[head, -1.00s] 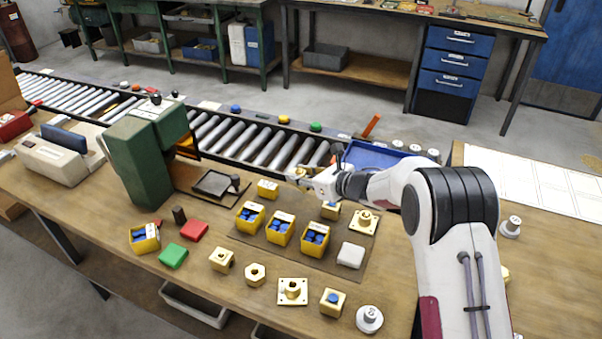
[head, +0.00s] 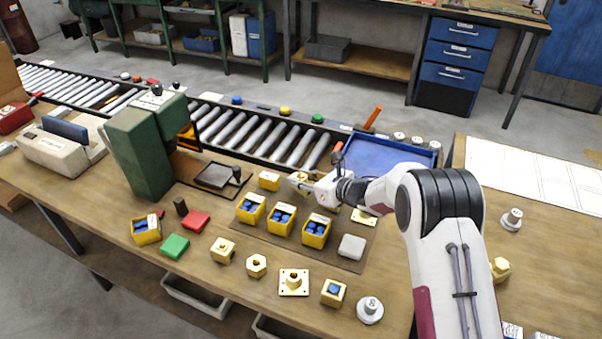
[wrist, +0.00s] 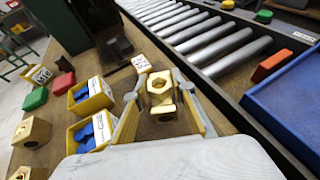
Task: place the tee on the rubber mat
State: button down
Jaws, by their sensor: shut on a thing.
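The brass tee (wrist: 160,92) sits between the two fingers of my gripper (wrist: 163,108) in the wrist view, and the fingers are shut on it. In the head view my gripper (head: 298,180) holds the tee above the bench, just right of a small yellow block (head: 269,180). The flat dark mat (head: 328,258) lies under several yellow bins, nearer the front than the gripper. I cannot tell how high the tee is above the bench.
Yellow bins (head: 281,219) with blue parts and a white block (head: 351,246) stand on the mat. A green press (head: 138,150) stands to the left. A blue tray (head: 385,153) and the roller conveyor (head: 255,136) lie behind. Several brass parts line the front.

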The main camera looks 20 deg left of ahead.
jog(key=shift+f, duration=0.75)
jog(key=shift+f, duration=0.6)
dwell(0.6)
jog(key=c, duration=1.6)
grip_release()
jog(key=shift+f, duration=0.2)
jog(key=shift+d, duration=0.1)
jog(key=shift+s+r, duration=0.1)
jog(key=shift+v, duration=5.9)
